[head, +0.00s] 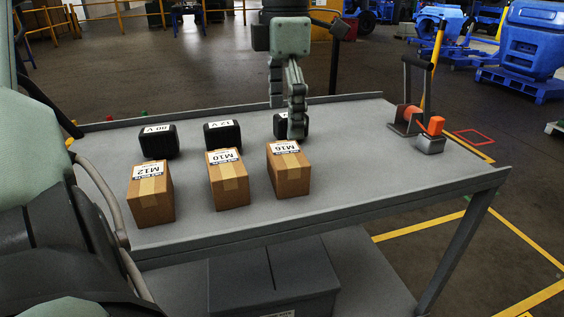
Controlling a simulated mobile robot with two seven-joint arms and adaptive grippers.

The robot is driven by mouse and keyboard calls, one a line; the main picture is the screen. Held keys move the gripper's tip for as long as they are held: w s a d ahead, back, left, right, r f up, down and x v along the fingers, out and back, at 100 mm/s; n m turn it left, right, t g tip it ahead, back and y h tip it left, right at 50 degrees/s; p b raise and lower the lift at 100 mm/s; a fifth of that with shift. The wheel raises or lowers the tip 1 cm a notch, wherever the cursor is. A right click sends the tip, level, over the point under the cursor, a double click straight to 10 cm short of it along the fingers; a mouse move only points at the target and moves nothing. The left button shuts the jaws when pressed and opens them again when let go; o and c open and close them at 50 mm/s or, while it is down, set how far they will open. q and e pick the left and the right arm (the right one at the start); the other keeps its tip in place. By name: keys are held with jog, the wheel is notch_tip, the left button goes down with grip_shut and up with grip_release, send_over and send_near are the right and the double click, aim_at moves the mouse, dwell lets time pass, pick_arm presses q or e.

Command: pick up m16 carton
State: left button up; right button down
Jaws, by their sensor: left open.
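The M16 carton (289,175) is a brown box with a tape strip and a white label, the rightmost of three cartons on the grey cart top (400,160). I cannot tell if a finger touches the carton. The M10 carton (229,183) stands to its left, and the M12 carton (151,199) is further left. My right gripper is not in view.
Black blocks marked 12 V (223,136) and 80 V (158,141) stand behind the cartons. A lever fixture with an orange part (407,118) stands at the cart's right. The cart's right front top is clear. A dark box (272,280) sits on the lower shelf.

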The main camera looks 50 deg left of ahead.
aim_at(287, 153)
pick_arm(q)
jog(key=f, duration=0.7)
jog(key=shift+d+f, duration=0.15)
jog(key=shift+d, duration=0.1)
jog(key=c, duration=1.6)
